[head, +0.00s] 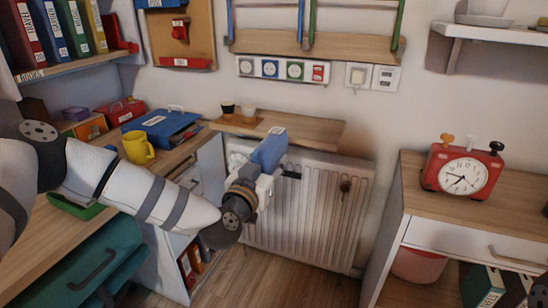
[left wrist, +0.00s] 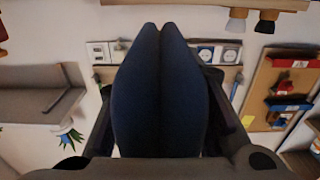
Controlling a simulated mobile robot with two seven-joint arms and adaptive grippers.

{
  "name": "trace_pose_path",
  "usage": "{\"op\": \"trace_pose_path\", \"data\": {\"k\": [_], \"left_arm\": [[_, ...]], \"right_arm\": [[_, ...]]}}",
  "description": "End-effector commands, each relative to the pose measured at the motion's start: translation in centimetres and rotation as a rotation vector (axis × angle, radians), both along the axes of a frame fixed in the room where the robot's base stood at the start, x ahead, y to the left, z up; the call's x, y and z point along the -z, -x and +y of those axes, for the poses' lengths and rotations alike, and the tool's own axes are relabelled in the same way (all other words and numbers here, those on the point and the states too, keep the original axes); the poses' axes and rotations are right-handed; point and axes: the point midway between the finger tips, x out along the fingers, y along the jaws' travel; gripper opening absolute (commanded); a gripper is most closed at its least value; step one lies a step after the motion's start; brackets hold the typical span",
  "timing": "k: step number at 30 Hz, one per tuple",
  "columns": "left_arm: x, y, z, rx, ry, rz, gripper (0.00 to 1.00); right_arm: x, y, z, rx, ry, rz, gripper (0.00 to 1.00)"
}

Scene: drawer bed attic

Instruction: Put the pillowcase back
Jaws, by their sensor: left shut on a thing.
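A blue folded thing (head: 268,150), which looks like the pillowcase, is held in my left gripper (head: 264,178). It stands up from the gripper in front of the white radiator in the head view. In the left wrist view the dark blue pillowcase (left wrist: 160,95) fills the middle, with two rounded halves side by side between the dark fingers. The gripper is shut on it, and the fingertips are partly hidden.
The radiator (head: 310,210) has a wooden shelf (head: 310,130) above it. Left is a desk with a yellow mug (head: 138,147) and a blue binder (head: 162,128). Right is a cabinet (head: 420,215) bearing a red clock (head: 462,172). Bare floor (head: 270,278) shows between.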

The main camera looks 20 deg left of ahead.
Motion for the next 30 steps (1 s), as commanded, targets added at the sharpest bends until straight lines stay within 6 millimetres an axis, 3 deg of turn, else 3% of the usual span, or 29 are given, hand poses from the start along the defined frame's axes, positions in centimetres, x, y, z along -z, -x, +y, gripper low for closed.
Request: {"op": "trace_pose_path", "data": {"k": [5,10,15,18,21,26,30], "left_arm": [[0.8,3.3,-0.6,0.007,0.003,0.002,0.00],[1.5,11.1,-1.3,0.001,0.005,-0.002,0.00],[0.4,19.2,-0.8,-0.038,0.005,-0.005,0.00],[-0.2,22.1,-0.1,-0.066,0.003,-0.005,0.00],[-0.3,23.3,0.3,-0.084,0.003,0.000,0.00],[-0.4,23.4,0.2,-0.081,-0.001,-0.004,0.00],[0.9,24.9,0.0,-0.075,0.011,0.016,0.00]], "right_arm": [[-0.8,-0.7,0.0,0.001,0.000,-0.024,0.40],[-2.2,-2.1,0.0,0.001,0.000,-0.071,0.40],[-3.6,-3.5,0.0,0.003,-0.001,-0.119,0.40],[-4.0,-3.9,0.0,0.003,0.000,-0.134,0.40],[-4.1,-4.0,0.0,0.003,-0.001,-0.138,0.40],[-4.0,-3.9,0.0,0.003,-0.001,-0.134,0.40],[-3.9,-3.9,0.0,0.003,-0.001,-0.133,0.40]]}}
